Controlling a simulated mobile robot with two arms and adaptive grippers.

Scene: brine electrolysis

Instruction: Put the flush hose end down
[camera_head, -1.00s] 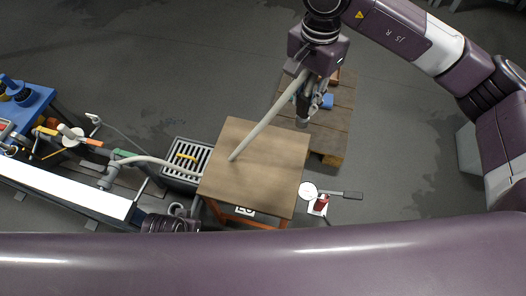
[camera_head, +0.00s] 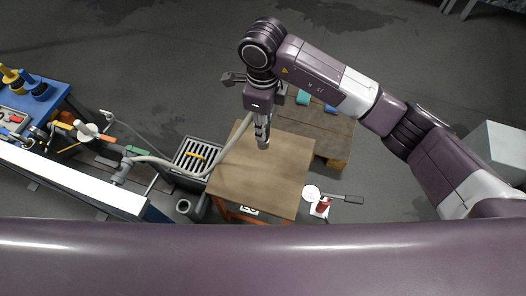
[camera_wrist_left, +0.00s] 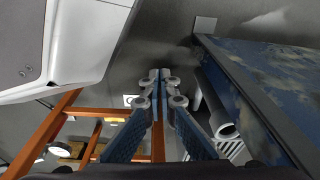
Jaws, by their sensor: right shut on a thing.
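The pale flush hose (camera_head: 225,149) runs from a fitting at the left, past the floor grate, and rises over the wooden-topped table (camera_head: 285,175) to my right gripper. My right gripper (camera_head: 263,142) points down above the table's back left part and is shut on the hose near its end. The gripper mostly hides the grip, and I cannot tell whether the hose end touches the tabletop. My left gripper (camera_wrist_left: 160,76) shows in the left wrist view with its blue fingers together and nothing visible between them.
A slotted drain grate (camera_head: 190,157) lies left of the table, with a grey open pipe (camera_head: 184,206) in front of it. A wooden pallet (camera_head: 325,130) lies behind. A blue bench (camera_head: 55,95) is far left.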

